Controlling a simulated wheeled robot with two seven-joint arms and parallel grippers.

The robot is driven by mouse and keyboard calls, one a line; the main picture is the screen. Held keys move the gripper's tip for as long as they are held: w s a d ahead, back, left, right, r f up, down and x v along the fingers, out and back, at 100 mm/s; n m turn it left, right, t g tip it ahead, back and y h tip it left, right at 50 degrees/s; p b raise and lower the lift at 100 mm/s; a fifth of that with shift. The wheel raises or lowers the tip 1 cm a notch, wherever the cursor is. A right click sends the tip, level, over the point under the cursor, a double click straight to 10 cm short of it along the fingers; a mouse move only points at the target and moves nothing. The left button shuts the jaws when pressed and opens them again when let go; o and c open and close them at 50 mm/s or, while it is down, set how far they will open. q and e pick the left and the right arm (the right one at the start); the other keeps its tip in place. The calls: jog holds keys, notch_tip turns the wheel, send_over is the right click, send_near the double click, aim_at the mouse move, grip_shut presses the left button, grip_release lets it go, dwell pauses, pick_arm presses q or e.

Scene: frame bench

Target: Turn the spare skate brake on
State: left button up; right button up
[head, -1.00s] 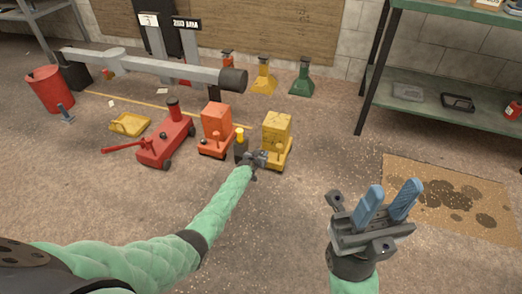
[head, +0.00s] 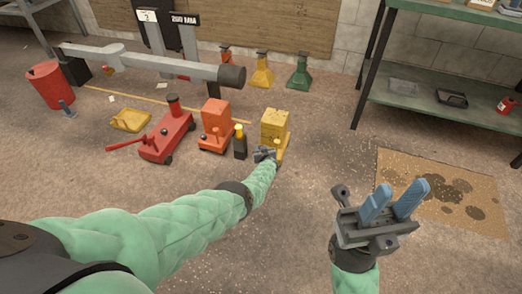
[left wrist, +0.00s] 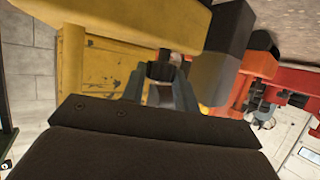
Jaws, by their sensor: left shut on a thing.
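A yellow wheeled skate (head: 275,124) with a boxy yellow load stands on the floor; its scuffed yellow side (left wrist: 105,60) fills the left of the left wrist view. My left gripper (head: 264,154) is at the skate's near end. In the left wrist view its fingers (left wrist: 165,88) are shut on a small dark knob (left wrist: 162,70), apparently the brake control; the fingers partly hide it. An orange skate (head: 215,122) stands to the left. I cannot tell from markings which skate is the spare. My right gripper (head: 394,205) is open and empty above the floor.
A black post with a yellow top (head: 240,141) stands between the skates. A red floor jack (head: 168,136) and a yellow tray (head: 130,121) lie further left. A long grey beam (head: 150,66) runs behind. A green shelf (head: 440,100) and a stained mat (head: 440,195) are at right.

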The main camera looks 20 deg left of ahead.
pick_arm(q)
jog(key=shift+d+n+g+y, duration=0.1)
jog(key=shift+n+g+y, duration=0.2)
jog(key=shift+n+y, duration=0.1)
dwell(0.3)
jog(key=o, duration=1)
